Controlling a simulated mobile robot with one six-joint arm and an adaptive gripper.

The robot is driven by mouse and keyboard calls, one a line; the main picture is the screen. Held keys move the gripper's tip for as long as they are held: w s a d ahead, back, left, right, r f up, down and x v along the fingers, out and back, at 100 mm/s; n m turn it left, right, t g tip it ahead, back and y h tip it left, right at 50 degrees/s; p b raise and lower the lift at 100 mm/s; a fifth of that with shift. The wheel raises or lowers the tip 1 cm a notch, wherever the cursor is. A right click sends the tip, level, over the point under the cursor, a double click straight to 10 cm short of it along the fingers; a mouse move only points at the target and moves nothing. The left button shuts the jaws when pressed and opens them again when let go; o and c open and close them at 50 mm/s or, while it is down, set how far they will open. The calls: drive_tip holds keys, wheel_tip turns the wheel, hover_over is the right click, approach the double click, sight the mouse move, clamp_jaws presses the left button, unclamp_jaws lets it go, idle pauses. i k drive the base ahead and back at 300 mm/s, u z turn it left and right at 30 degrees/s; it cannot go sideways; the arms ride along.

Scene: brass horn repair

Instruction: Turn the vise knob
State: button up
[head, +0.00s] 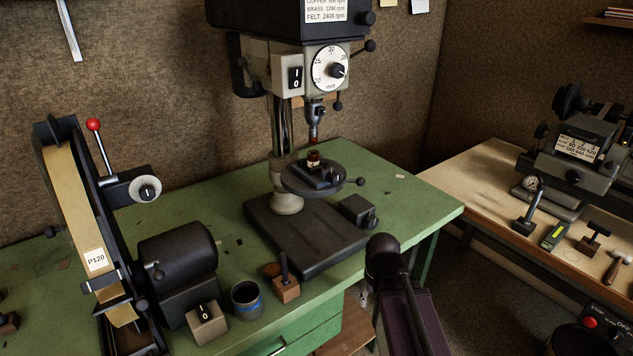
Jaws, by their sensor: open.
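A small dark vise (326,178) sits on the round table of the drill press, below the chuck. A small dark piece with an orange-brown top stands at the vise. A small round black knob (360,181) sticks out to the right at the table's edge; I cannot tell whether it belongs to the vise or to the round table. A dark block (355,208) with a round knob at its front right sits on the press's base plate. My gripper is not seen in this view, so its place relative to the vise is hidden.
The drill press (290,75) stands on the green bench (410,203). A belt sander (75,210), a dark cup (247,300) and a wooden block with a peg (286,288) are to its left and front. Another bench (455,190) stands right.

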sight(334, 178)
drive_tip(key=u, duration=0.25)
drive_tip(key=k, duration=1.25)
drive_tip(key=z, duration=0.75)
drive_tip(key=i, duration=1.05)
